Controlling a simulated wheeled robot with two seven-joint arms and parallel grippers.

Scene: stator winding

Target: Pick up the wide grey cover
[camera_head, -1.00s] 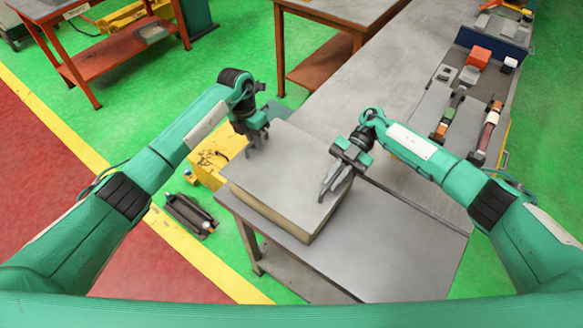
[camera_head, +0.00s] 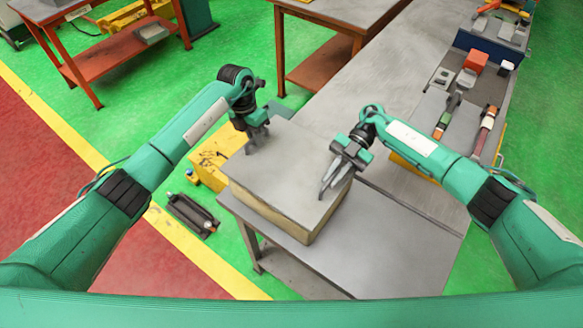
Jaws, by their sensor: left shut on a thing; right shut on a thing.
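The wide grey cover (camera_head: 282,178) is a flat grey slab on top of a tan, box-like body (camera_head: 268,212) at the near end of the grey table. My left gripper (camera_head: 252,146) is shut on the cover's far left edge. My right gripper (camera_head: 326,188) is shut on the cover near its right edge. The fingertips partly hide the edges they hold. I cannot tell whether there is a gap between the cover and the body under it.
The grey table (camera_head: 400,240) has bare room to the right of the box. Tools and an orange block (camera_head: 476,61) lie farther back. A yellow machine (camera_head: 208,160) and a black device (camera_head: 192,214) stand on the floor at left. An orange-legged table (camera_head: 335,40) is behind.

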